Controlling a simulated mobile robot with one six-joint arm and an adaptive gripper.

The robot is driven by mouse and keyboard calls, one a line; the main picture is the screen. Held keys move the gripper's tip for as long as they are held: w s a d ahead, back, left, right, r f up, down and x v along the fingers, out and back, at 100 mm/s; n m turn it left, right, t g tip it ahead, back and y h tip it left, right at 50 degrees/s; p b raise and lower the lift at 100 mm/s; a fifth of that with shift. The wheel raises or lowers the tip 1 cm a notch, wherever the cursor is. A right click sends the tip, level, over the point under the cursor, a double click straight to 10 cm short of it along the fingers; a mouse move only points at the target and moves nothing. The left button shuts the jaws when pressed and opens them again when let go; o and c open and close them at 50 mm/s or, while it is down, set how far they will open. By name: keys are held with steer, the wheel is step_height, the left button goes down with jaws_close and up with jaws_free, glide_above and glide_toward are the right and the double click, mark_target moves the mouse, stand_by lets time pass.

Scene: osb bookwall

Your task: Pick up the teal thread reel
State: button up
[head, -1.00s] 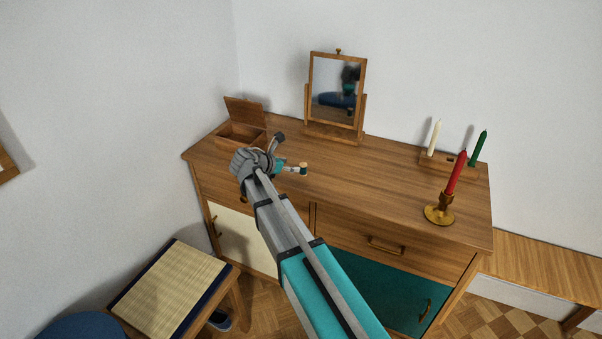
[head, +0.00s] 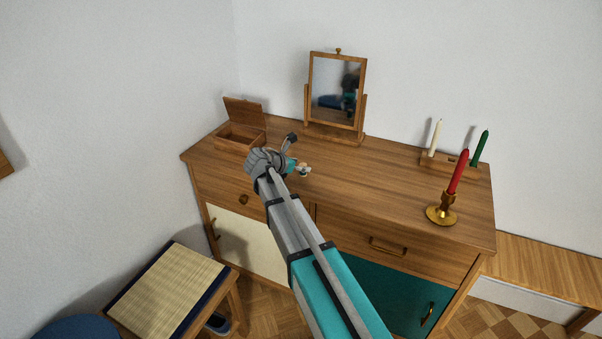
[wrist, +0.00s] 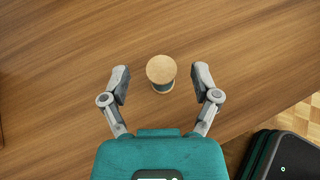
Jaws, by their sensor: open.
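The thread reel (wrist: 161,72) stands on the wooden dresser top in the wrist view. I see its round pale wooden end from above, with a thin dark teal band of thread below it. My gripper (wrist: 161,78) is open, with one finger on each side of the reel and a gap on both sides. In the head view my gripper (head: 303,170) is over the dresser's front left part. The reel (head: 303,174) is small there and partly hidden by the gripper.
On the dresser (head: 375,180) stand an open wooden box (head: 240,136), a mirror (head: 337,92), a rack with white (head: 435,138) and green (head: 480,148) candles, and a brass holder (head: 441,214) with a red candle (head: 458,173). The dresser's middle is clear.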

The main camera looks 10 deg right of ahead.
stand_by(0.5)
steer(key=c, duration=1)
